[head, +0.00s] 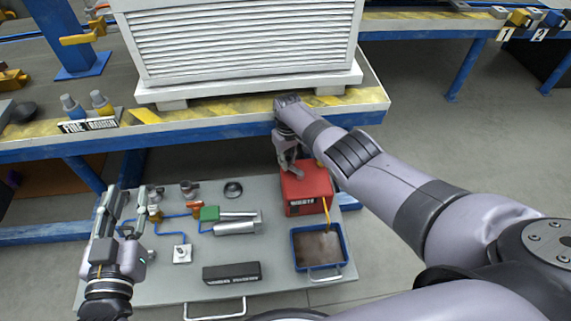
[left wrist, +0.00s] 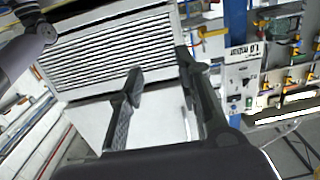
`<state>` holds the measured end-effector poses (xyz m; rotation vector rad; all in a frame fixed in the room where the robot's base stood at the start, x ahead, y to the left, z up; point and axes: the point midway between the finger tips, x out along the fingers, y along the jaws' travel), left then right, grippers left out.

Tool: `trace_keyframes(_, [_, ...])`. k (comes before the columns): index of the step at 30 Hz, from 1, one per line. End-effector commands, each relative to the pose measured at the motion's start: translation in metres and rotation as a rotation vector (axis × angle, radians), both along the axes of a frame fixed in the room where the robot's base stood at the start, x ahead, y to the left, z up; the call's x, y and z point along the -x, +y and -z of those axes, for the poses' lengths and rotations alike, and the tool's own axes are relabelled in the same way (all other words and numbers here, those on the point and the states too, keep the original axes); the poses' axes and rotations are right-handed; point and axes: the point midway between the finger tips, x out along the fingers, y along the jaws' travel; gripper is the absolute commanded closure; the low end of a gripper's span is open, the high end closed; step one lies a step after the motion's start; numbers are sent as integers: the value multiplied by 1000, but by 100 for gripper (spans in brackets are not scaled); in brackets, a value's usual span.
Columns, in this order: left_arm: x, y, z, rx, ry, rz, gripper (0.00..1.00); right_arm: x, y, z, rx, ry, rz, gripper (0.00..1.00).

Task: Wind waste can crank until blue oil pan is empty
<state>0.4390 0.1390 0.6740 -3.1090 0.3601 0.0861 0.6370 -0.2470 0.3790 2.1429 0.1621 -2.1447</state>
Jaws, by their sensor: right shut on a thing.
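The red waste can (head: 306,191) with a dark label stands at the right of the grey cart. The blue oil pan (head: 297,259) sits just in front of it, with brown liquid across its bottom. A yellow hose (head: 326,212) runs from the can down into the pan. My right gripper (head: 290,170) is shut at the can's upper left edge; the crank is mostly hidden there, and a small red part shows by the fingers. My left gripper (head: 129,194) is open and empty over the cart's left side. Its spread fingers also show in the left wrist view (left wrist: 160,65).
The grey cart (head: 190,275) carries blue tubing, a green-ended cylinder (head: 225,220), small fittings and a black box (head: 231,272). Behind it is a blue-edged workbench (head: 200,128) with a large white louvred unit (head: 240,45). Open floor lies to the right.

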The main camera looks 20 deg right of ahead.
Motion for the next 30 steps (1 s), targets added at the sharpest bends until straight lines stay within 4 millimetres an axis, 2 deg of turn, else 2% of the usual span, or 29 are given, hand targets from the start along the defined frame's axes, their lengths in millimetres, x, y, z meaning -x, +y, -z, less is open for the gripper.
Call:
trace_keyframes(6, [-2,-4,-24,35,-134,8,68,-5,-9,0,1,-2,166,100])
trace_keyframes(12, [-1,-6,-39,54,-208,13,68,-7,-15,-1,2,-3,273,100])
trace_keyframes(19, [0,-7,-47,65,-250,15,68,-8,-18,-1,3,-3,337,100])
trace_keyframes(30, [1,-7,-49,67,-260,15,68,-8,-19,-2,4,-3,353,100])
